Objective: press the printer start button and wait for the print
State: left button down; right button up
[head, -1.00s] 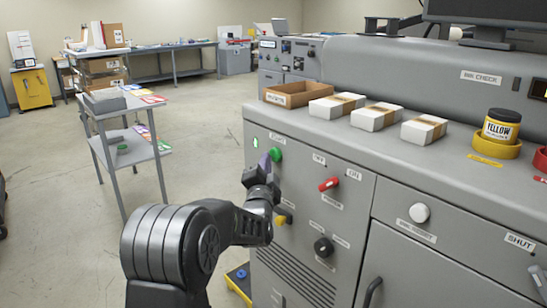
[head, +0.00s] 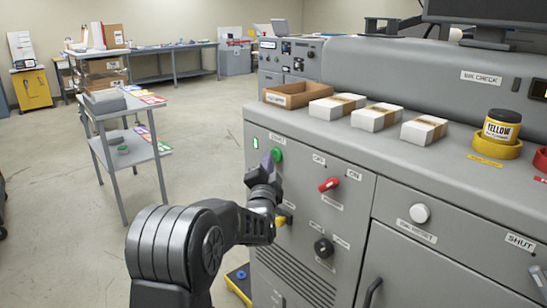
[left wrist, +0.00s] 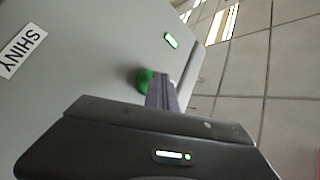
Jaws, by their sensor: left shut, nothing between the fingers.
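The green start button (head: 277,154) is on the upper left of the grey printer's front panel (head: 300,215). A small lit green lamp (head: 255,143) is to its left. My left gripper (head: 267,161) is shut and empty, with its fingertips at the button's left side. In the left wrist view the fingers (left wrist: 162,92) overlap the green button (left wrist: 145,80), partly hiding it; I cannot tell whether they touch it or press it. The lit lamp (left wrist: 171,41) also shows there. My right gripper is not in view.
A red switch (head: 329,184), a black knob (head: 323,248) and a white button (head: 419,213) are on the same front. A cardboard tray (head: 297,97), paper stacks (head: 376,117) and a yellow ink jar (head: 501,127) are on top. A grey cart (head: 125,150) stands left, with open floor between.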

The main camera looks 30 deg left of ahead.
pick_arm(q)
jog(key=shift+w+d, duration=0.1)
jog(key=shift+w, duration=0.1)
jog(key=shift+s, duration=0.1)
dwell(0.4)
jog(key=shift+s+a, duration=0.25)
jog(key=shift+s, duration=0.55)
jog(key=s, duration=0.1)
jog(key=s+a, duration=0.1)
jog(key=s, duration=0.1)
jog(key=s+b, duration=0.1)
jog(key=shift+s+a, duration=0.25)
jog(key=shift+s, duration=0.15)
dwell(0.7)
